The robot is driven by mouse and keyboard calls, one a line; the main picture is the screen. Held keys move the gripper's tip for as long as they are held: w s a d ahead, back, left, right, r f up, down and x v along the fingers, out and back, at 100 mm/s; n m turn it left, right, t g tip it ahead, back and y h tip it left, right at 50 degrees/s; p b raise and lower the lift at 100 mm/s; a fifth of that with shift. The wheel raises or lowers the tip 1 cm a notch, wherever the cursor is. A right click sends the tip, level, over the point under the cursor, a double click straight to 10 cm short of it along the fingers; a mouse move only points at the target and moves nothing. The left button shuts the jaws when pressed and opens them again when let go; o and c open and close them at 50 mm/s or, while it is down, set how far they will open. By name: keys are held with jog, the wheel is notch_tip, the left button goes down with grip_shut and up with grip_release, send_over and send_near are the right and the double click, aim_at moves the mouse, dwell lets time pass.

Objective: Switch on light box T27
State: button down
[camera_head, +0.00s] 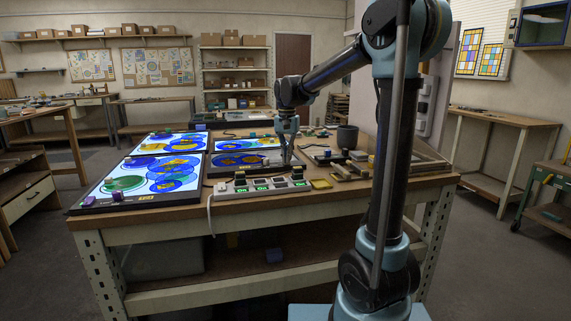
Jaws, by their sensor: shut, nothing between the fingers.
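Several flat light boxes with blue and yellow painted glass lie on the workbench. The front left box (150,178), the back left box (172,141) and the back right box (236,142) glow bright white. The front right box (221,171) looks darker, with a yellow tag on its front edge. The tags are too small to read, so I cannot tell which box is T27. My gripper (287,163) points down, shut and empty, at the right end of the darker box. I cannot tell whether it touches the box; its switch is not clear.
A power strip (259,186) with green lights lies along the bench's front edge, just before the darker box. A yellow pad (320,184), a dark round container (347,136) and wooden frames (425,166) lie to the right. My arm hides part of the bench's right side.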

jog(key=shift+f, duration=0.15)
jog(key=shift+r, duration=3.5)
jog(key=shift+s, duration=0.1)
